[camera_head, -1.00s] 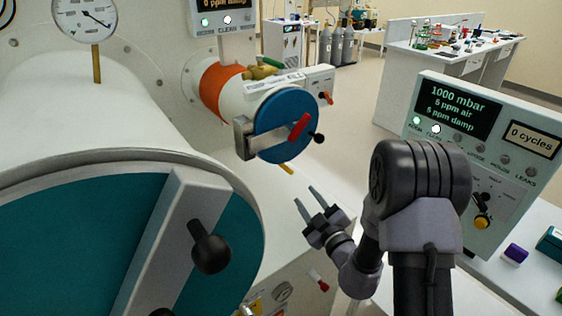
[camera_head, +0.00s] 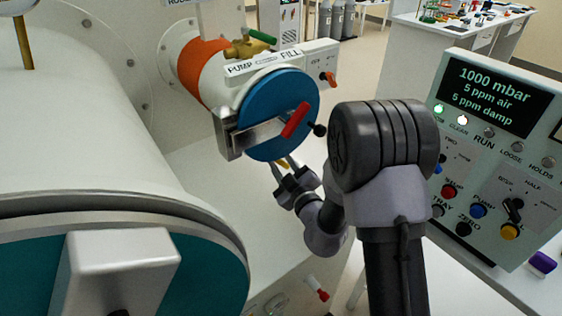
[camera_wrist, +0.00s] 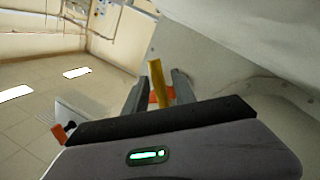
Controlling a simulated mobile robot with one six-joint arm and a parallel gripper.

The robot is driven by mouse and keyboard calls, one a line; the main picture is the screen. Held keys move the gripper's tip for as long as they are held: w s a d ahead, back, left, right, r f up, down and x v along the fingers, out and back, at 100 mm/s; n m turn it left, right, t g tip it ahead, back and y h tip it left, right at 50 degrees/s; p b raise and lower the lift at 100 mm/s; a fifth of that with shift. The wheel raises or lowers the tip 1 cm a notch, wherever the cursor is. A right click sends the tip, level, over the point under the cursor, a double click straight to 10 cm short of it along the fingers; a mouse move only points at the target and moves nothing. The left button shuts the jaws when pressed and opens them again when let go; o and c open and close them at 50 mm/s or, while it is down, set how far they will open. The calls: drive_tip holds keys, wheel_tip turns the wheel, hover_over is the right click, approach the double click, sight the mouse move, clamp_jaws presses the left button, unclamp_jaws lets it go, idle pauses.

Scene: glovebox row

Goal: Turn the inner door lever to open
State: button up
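A yellow lever (camera_head: 283,164) hangs below the blue round door (camera_head: 270,118) of the small white chamber in the head view. It looks like the inner door lever, but I see no label on it. In the wrist view the yellow lever (camera_wrist: 157,78) stands between the lines of my two fingers. My gripper (camera_head: 285,159) is at the lever, its fingers apart; I cannot tell whether they touch it. In the wrist view the gripper (camera_wrist: 161,74) shows a gap on both sides of the lever. A red lever (camera_head: 296,120) crosses the blue door's front.
A metal latch block (camera_head: 229,137) sits left of the blue door. A green-handled valve (camera_head: 256,40) is above the chamber. The large teal door (camera_head: 215,272) fills the lower left. A control panel (camera_head: 490,150) stands on the right, beside my arm.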

clamp_jaws()
idle(1.2)
